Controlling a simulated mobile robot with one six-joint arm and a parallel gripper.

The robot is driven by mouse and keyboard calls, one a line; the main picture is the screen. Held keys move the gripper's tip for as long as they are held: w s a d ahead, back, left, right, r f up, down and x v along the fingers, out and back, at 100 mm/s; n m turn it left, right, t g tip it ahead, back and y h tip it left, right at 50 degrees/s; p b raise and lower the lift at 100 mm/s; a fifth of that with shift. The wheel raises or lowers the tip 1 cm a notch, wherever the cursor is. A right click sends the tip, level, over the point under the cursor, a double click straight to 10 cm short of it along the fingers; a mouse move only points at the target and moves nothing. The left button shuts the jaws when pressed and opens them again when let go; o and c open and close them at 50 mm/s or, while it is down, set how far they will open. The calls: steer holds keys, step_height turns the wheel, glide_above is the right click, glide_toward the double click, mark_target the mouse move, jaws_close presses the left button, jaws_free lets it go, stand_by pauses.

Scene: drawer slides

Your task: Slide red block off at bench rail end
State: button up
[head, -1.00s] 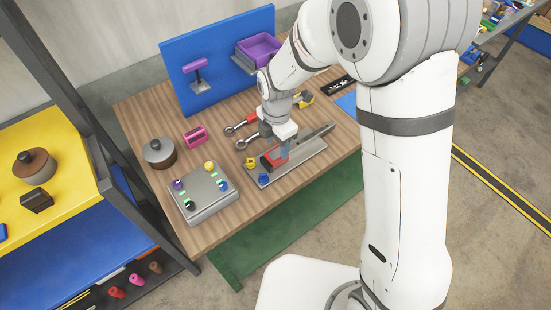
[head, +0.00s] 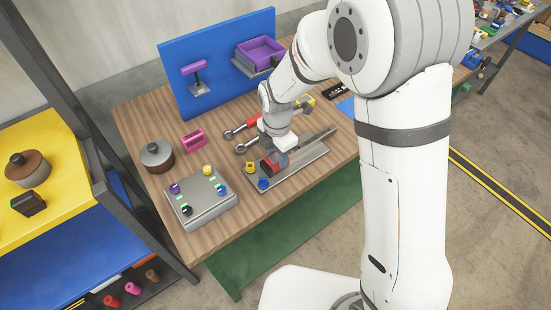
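The red block (head: 268,168) sits low at the rail's left end, partly hidden by my gripper. My gripper (head: 279,159) points down right at the block, its fingers small and dark against it. I cannot tell whether the fingers are closed on the block.
A grey box with coloured knobs (head: 203,207) stands front left on the bench. A round pot (head: 157,156) and a pink holder (head: 193,140) are behind it. Wrenches (head: 245,146) lie behind the rail. A blue panel (head: 185,75) rises at the back.

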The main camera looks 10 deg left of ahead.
mark_target(313, 139)
steer(key=c, duration=0.5)
steer(key=shift+w+d, duration=0.1)
steer(key=shift+w+d, duration=0.25)
steer(key=shift+w, duration=0.05)
steer(key=shift+w+d, duration=0.15)
stand_by(0.4)
steer(key=shift+w+d, duration=1.3)
steer(key=shift+w, duration=0.2)
steer(key=shift+w+d, duration=1.25)
steer(key=shift+w, duration=0.3)
steer(key=shift+w+d, duration=1.3)
steer(key=shift+w, duration=0.2)
steer(key=shift+w+d, duration=1.6)
steer(key=shift+w, duration=0.25)
steer(key=shift+w+d, duration=1.55)
steer(key=shift+w, duration=0.3)
steer(key=shift+w+d, duration=1.6)
steer(key=shift+w, duration=0.25)
steer(key=shift+r+p, duration=0.1)
steer(key=shift+p, duration=0.2)
